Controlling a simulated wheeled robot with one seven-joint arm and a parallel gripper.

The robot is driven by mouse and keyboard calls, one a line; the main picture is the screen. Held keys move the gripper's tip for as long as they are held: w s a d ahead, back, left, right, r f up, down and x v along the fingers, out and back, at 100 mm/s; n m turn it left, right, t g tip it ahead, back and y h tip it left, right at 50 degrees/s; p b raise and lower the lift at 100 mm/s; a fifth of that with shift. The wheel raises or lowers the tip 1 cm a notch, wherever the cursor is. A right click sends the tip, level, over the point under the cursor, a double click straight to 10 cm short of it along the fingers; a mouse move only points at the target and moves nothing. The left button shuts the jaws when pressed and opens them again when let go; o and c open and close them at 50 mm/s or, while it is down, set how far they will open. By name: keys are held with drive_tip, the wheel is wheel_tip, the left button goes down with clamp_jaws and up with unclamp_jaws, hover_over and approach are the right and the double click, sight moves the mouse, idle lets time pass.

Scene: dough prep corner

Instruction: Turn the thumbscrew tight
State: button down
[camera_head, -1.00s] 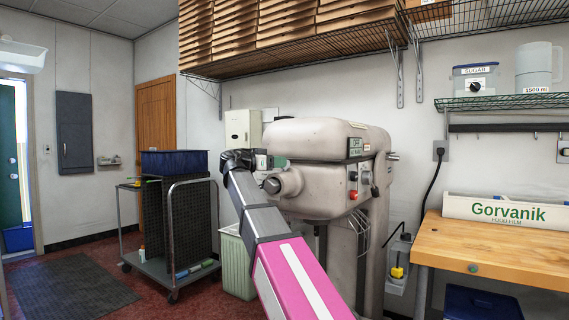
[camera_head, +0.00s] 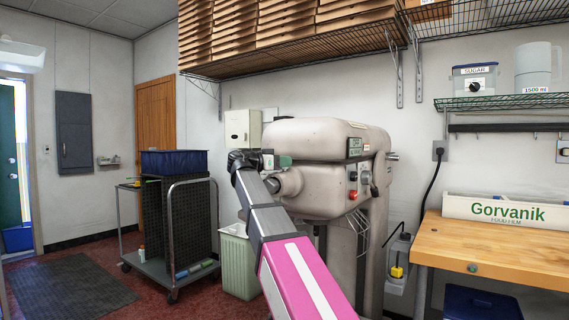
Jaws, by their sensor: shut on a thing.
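The mixer (camera_head: 325,140) is a large beige machine against the back wall, with a round front hub (camera_head: 288,182) facing left. My gripper (camera_head: 276,161) is at the mixer's front, just above the hub. My arm reaches up from the bottom middle and covers part of the hub's left side.
A wheeled rack cart (camera_head: 191,228) with a blue bin (camera_head: 175,163) stands left of the mixer, with a pale green bin (camera_head: 238,262) between. A wooden worktable (camera_head: 500,250) is at the right. A wire shelf (camera_head: 300,60) with stacked boxes hangs above.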

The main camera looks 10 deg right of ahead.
drive_tip(key=shift+w+m+g, duration=0.15)
drive_tip(key=shift+m+g, duration=1.05)
drive_tip(key=shift+g, duration=0.6)
drive_tip(key=shift+m+g, duration=1.5)
drive_tip(key=shift+g, duration=0.9)
drive_tip(key=c, duration=1.1)
unclamp_jaws()
drive_tip(key=shift+s, duration=0.25)
